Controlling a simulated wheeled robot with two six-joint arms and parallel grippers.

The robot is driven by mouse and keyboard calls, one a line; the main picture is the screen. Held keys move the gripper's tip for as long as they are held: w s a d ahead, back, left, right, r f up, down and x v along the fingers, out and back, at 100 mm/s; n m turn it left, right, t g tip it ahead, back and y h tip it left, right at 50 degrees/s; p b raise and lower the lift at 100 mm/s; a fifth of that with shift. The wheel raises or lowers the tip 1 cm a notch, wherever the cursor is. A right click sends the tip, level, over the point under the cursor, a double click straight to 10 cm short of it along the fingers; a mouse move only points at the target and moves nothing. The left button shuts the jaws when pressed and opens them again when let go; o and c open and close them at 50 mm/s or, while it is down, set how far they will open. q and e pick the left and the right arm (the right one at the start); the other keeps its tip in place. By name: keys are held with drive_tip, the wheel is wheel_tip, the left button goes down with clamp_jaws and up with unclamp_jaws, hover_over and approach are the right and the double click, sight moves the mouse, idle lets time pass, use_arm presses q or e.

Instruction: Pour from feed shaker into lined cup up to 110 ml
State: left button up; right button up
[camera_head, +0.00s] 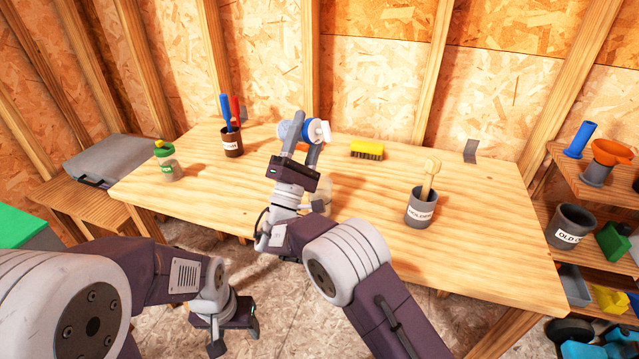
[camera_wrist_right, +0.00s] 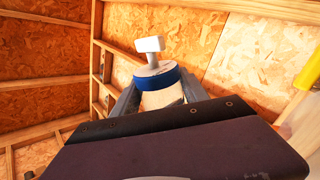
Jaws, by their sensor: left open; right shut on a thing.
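My right gripper (camera_head: 304,134) is shut on a white shaker with a blue band (camera_head: 291,131), held above the middle of the table. The shaker is tipped onto its side, its white end piece pointing right; it also shows in the right wrist view (camera_wrist_right: 156,88). A pale, see-through shape, perhaps the lined cup (camera_head: 322,193), stands below and right of the shaker, mostly hidden behind my right arm. Its lines and any contents cannot be made out. My left gripper (camera_head: 232,337) is open and empty, low in front of the table.
Shelves (camera_head: 577,181) stand right. The table's right side is mostly clear.

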use_arm(q)
drive_tip(key=shift+w+a+f+b, duration=0.1)
drive_tip(key=shift+a+f+b, duration=0.15)
drive_tip(key=shift+f+b, duration=0.65)
drive_tip(key=shift+a+f+b, duration=0.2)
drive_tip(key=shift+f+b, duration=0.55)
drive_tip(key=shift+f, duration=0.1)
use_arm(e)
drive_tip(key=shift+s+d+r+m+g+h, duration=0.1)
drive_tip(key=shift+m+g+h, duration=0.2)
drive_tip(key=shift+m+h, duration=0.55)
drive_tip(key=shift+d+r+m+g+h, duration=0.1)
drive_tip(key=shift+m+g+h, duration=0.2)
drive_tip(key=shift+m+h, duration=0.5)
use_arm(q)
drive_tip(key=shift+w+a+f+b, duration=0.1)
drive_tip(key=shift+a+f+b, duration=0.1)
drive_tip(key=shift+f+b, duration=0.3)
drive_tip(key=shift+a+f+b, duration=0.2)
drive_tip(key=shift+f+b, duration=0.2)
drive_tip(key=shift+b, duration=0.05)
use_arm(e)
drive_tip(key=shift+r+m+g+h, duration=0.1)
drive_tip(key=shift+m+g+h, duration=0.45)
drive_tip(key=shift+m, duration=0.7)
